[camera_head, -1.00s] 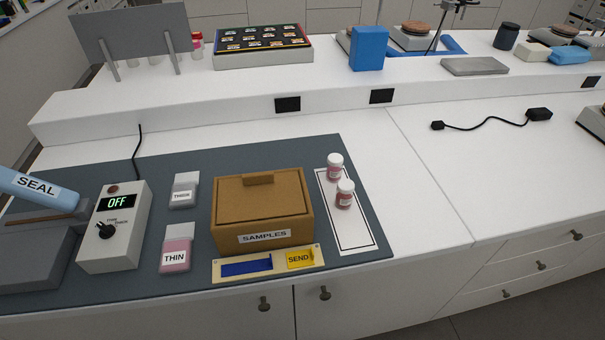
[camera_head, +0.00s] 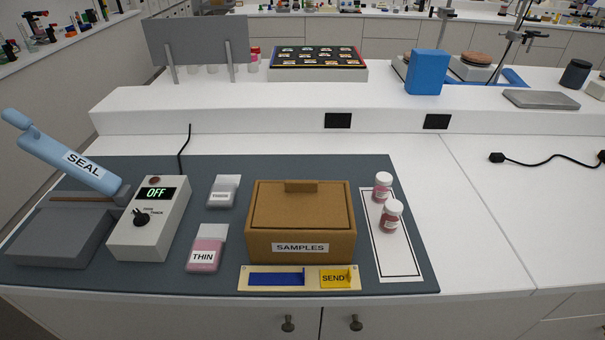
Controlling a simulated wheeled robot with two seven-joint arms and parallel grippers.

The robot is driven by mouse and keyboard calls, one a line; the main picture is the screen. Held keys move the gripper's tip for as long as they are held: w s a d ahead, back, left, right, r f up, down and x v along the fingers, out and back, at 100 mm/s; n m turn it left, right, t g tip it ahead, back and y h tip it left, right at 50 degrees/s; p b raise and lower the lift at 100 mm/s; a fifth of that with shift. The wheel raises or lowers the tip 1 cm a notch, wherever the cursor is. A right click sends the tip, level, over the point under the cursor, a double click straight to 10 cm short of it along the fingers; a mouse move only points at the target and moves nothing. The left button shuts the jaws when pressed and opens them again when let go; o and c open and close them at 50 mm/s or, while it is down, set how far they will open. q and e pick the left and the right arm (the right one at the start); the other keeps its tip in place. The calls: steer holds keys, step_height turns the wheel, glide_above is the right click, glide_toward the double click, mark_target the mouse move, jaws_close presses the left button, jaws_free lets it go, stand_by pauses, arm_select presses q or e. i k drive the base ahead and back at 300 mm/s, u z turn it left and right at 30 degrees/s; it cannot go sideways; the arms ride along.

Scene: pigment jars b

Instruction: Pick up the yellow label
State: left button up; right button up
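The yellow label (camera_head: 336,279), marked SEND, lies at the right end of a cream strip (camera_head: 243,280) in front of the samples box. A dark blue piece (camera_head: 277,279) covers the left part of the same strip. The brown box (camera_head: 300,222) marked SAMPLES stands just behind the strip with its lid on. Neither of my grippers shows in the head view.
Left of the box stand a THIN jar (camera_head: 206,256), a second labelled container (camera_head: 223,192), a control box (camera_head: 150,222) reading OFF and a blue-handled sealer (camera_head: 70,160). Two pink jars (camera_head: 390,216) stand on a white card (camera_head: 402,262) at right.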

mark_target(342, 279)
steer(key=u, duration=2.1)
steer(key=k, duration=1)
steer(key=z, duration=0.45)
